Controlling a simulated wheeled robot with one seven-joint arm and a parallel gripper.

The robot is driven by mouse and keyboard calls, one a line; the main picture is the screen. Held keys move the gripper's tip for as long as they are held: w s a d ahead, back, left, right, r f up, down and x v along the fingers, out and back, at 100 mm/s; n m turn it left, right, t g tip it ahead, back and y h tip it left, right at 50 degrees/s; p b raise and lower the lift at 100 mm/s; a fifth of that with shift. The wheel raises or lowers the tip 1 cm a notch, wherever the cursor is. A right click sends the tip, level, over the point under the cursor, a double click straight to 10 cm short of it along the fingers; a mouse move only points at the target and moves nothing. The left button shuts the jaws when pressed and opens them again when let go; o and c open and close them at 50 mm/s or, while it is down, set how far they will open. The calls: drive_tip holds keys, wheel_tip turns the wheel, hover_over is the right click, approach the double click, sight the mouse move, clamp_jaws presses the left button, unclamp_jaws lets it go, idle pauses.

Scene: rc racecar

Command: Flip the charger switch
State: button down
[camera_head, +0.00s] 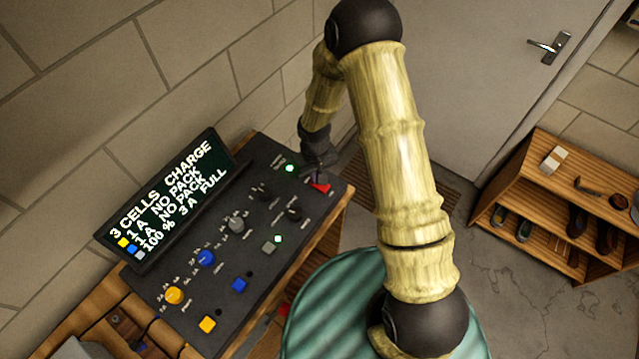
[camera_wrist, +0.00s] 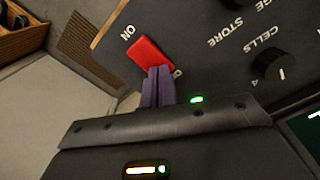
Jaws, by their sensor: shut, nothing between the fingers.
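The charger (camera_head: 255,235) is a black panel box on the wooden bench, with a tilted screen (camera_head: 168,199) reading "3 cells charge". Its red rocker switch (camera_head: 319,188) sits at the far right corner of the panel. In the wrist view the red switch (camera_wrist: 150,54) lies beside a printed "ON"; another label at its other end is partly hidden by the fingers. My gripper (camera_head: 318,172) is shut and empty, with its purple fingertips (camera_wrist: 158,73) at the lower end of the switch. I cannot tell whether they touch it. A green light (camera_wrist: 197,100) is lit near the fingers.
Several knobs, such as the yellow one (camera_head: 174,295) and blue one (camera_head: 206,258), and square buttons (camera_head: 239,285) cover the panel. The block wall (camera_head: 90,80) is close behind. A shoe shelf (camera_head: 560,190) and door (camera_head: 480,70) stand to the right.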

drive_tip(key=shift+r+p, duration=2.45)
drive_tip(key=shift+r, duration=1)
drive_tip(key=s+d+r+m+t+b, duration=0.2)
drive_tip(key=s+d+r+m+b, duration=0.2)
drive_tip(key=s+d+r+b, duration=0.4)
drive_tip(key=s+d+r, duration=0.4)
drive_tip(key=d+r, duration=0.1)
drive_tip(key=shift+s+d+t, duration=0.25)
drive_tip(key=shift+d+t, duration=0.05)
drive_tip(key=shift+r, duration=0.1)
